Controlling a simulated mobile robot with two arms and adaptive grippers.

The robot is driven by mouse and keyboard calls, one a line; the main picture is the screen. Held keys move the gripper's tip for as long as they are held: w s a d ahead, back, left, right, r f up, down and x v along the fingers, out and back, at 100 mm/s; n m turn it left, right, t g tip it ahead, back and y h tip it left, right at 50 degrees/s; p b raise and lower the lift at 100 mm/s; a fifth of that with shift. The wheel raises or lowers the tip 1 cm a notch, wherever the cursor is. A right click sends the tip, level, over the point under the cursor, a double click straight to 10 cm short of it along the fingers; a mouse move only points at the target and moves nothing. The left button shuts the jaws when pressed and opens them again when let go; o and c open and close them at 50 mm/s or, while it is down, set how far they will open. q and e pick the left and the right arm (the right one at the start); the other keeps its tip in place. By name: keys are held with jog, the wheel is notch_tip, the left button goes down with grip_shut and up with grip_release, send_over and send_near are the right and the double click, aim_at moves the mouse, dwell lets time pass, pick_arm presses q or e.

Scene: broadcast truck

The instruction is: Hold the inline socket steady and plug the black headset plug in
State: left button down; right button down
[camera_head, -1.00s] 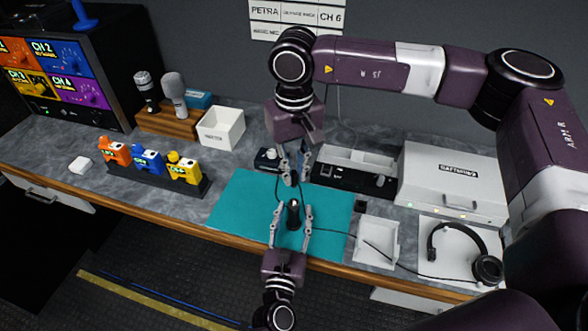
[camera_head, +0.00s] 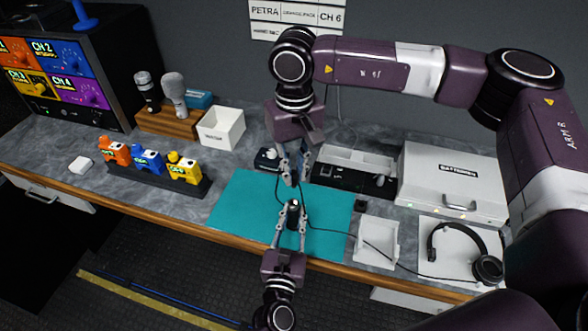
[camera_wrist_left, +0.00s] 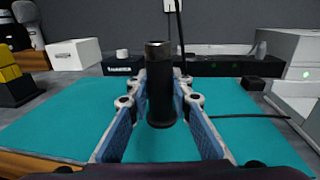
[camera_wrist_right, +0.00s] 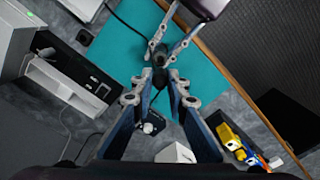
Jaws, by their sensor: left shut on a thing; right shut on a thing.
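The inline socket (camera_head: 293,213) is a black upright cylinder over the teal mat (camera_head: 235,205). My left gripper (camera_head: 290,226) is shut on it from the front, one finger on each side. In the left wrist view the socket (camera_wrist_left: 160,85) stands between the fingers with its grey-rimmed top clear. My right gripper (camera_head: 290,178) points down above and slightly behind it. It is shut on the black headset plug (camera_wrist_right: 160,77), small and mostly hidden by the fingers. In the right wrist view the plug appears close to the socket (camera_wrist_right: 160,53); I cannot see contact.
The headset (camera_head: 475,258) lies at the right; its thin black cable crosses a white tray (camera_head: 372,256) and the mat. A white batteries case (camera_head: 455,185) stands behind. Several coloured packs (camera_head: 150,160) and a white box (camera_head: 222,127) stand left. The mat's left part is clear.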

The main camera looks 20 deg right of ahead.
aim_at(294, 183)
jog(key=shift+f, duration=0.1)
jog(key=shift+f, duration=2.4)
jog(key=shift+f, duration=1.15)
jog(key=c, duration=1.8)
grip_release()
notch_tip(294, 183, up, 12)
jog(key=shift+f, duration=0.1)
pick_arm(q)
jog(key=c, duration=1.7)
grip_release()
